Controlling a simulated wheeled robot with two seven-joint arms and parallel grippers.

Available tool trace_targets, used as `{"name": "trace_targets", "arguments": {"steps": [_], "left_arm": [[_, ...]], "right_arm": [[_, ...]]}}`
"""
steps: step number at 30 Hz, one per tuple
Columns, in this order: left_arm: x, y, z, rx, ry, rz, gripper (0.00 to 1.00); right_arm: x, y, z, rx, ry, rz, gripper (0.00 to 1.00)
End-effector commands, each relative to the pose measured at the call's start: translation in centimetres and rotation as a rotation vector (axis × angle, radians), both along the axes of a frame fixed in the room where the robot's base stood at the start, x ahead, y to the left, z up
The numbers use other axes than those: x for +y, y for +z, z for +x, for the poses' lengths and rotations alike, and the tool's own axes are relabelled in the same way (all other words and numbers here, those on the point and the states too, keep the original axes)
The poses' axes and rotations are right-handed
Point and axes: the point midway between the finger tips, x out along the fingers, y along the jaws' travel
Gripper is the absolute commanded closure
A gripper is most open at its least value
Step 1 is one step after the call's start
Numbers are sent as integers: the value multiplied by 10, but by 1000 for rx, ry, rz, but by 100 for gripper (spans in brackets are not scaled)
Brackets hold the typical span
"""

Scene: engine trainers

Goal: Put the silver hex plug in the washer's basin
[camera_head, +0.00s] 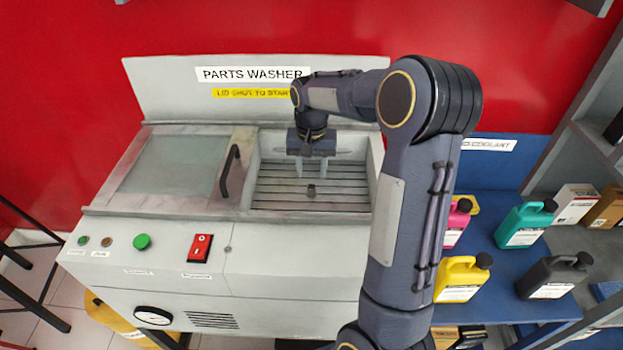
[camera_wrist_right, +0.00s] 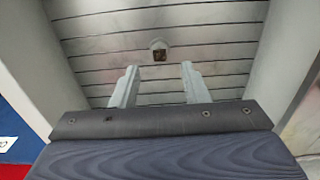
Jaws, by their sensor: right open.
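The parts washer's basin (camera_head: 262,196) is an open recess with a slatted grey floor, and it also shows in the right wrist view (camera_wrist_right: 215,55). The silver hex plug (camera_head: 311,190) sits on the slats near the middle; in the right wrist view the plug (camera_wrist_right: 158,50) shows a dark brownish centre. My right gripper (camera_head: 312,170) points down over the basin, and its two fingers (camera_wrist_right: 160,84) are apart with nothing between them. The plug is beyond the fingertips and apart from them. My left gripper is not in view.
The washer's sliding lid (camera_head: 175,165) with a black handle (camera_head: 230,170) is to the left of the open basin. A red switch (camera_head: 199,248) and green button (camera_head: 142,242) are on the front panel. Coloured bottles (camera_head: 526,222) stand on a blue shelf at right.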

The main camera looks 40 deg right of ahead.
Motion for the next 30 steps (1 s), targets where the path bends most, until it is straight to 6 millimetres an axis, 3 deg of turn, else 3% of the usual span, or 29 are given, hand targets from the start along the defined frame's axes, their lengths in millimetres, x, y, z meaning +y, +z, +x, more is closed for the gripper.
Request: {"name": "trace_targets", "arguments": {"steps": [1,6,12,16,20,24,30], "left_arm": [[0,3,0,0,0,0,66],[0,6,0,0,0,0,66],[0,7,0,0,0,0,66],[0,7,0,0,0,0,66],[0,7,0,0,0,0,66],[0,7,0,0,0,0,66],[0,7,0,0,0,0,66]], "right_arm": [[0,13,1,-4,1,0,59],[0,43,1,-2,1,-1,59],[1,61,-1,-5,4,3,59],[13,75,-18,-46,42,31,59],[43,94,-55,-142,132,88,59],[83,105,-106,-269,252,142,59],[138,98,-175,-439,412,181,59]]}}
